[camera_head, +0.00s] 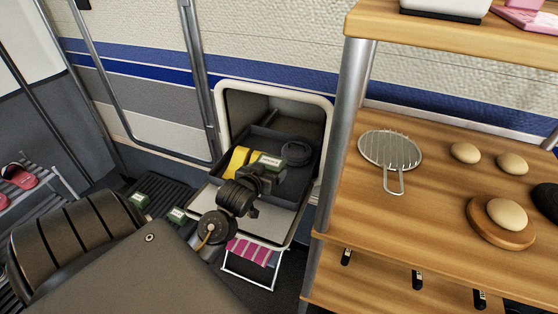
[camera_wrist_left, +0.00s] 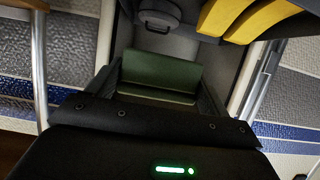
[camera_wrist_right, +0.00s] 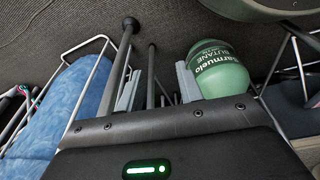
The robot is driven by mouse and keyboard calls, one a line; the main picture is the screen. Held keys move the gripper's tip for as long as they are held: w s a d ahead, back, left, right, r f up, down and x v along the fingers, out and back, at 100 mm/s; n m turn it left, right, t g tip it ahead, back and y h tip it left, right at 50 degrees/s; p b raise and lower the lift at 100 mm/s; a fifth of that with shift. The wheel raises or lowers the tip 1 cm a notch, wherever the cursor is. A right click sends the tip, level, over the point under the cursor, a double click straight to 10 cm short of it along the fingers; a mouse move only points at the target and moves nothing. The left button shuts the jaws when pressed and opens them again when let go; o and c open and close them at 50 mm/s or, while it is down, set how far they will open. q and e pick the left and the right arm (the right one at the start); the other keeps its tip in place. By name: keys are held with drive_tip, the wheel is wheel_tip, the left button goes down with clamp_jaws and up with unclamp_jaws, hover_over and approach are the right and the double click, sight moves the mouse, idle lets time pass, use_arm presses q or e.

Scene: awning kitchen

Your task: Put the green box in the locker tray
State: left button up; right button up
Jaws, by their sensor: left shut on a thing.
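A green box (camera_head: 268,160) with a pale label is in my left gripper (camera_head: 262,172). In the left wrist view the green box (camera_wrist_left: 160,72) sits between the two fingers, which are shut on it. It is at the open locker, over the dark locker tray (camera_head: 287,205); whether it touches the tray is unclear. A yellow item (camera_head: 237,160) is beside it in the tray, and a dark round item (camera_head: 297,153) is behind. My right gripper (camera_wrist_right: 157,88) shows only in its wrist view, with its fingers apart and no held thing visible.
The locker's pale frame (camera_head: 328,150) surrounds the opening. Two more green boxes, one (camera_head: 139,200) and another (camera_head: 177,215), lie lower left. A wooden shelf unit (camera_head: 430,190) stands right. A green butane bottle (camera_wrist_right: 217,68) is close to my right fingers.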

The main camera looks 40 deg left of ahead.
use_arm(q)
drive_tip(key=w+f, duration=0.2)
drive_tip(key=w, duration=0.1)
drive_tip(key=w+a+f+b, duration=0.1)
drive_tip(key=w+f, duration=0.2)
drive_tip(key=w+a+f+b, duration=0.1)
drive_tip(key=w+f, duration=0.1)
drive_tip(key=w, duration=0.2)
drive_tip(key=shift+a+f, duration=0.1)
drive_tip(key=shift+f, duration=0.25)
drive_tip(key=shift+w+a+f, duration=0.1)
drive_tip(key=shift+w+f, duration=0.25)
drive_tip(key=shift+w, duration=0.05)
drive_tip(key=shift+w+f+b, duration=0.15)
drive_tip(key=shift+f+b, duration=0.05)
drive_tip(key=shift+b, duration=0.15)
wheel_tip(320, 180, down, 3)
drive_tip(key=shift+w+r+b, duration=0.1)
drive_tip(key=shift+r+b, duration=0.1)
drive_tip(key=shift+b, duration=0.2)
drive_tip(key=shift+f, duration=0.3)
use_arm(e)
drive_tip(key=w+v, duration=0.1)
drive_tip(key=v, duration=0.7)
drive_tip(key=shift+w+r+t, duration=0.15)
drive_tip(key=shift+w+t, duration=0.15)
drive_tip(key=shift+w, duration=0.45)
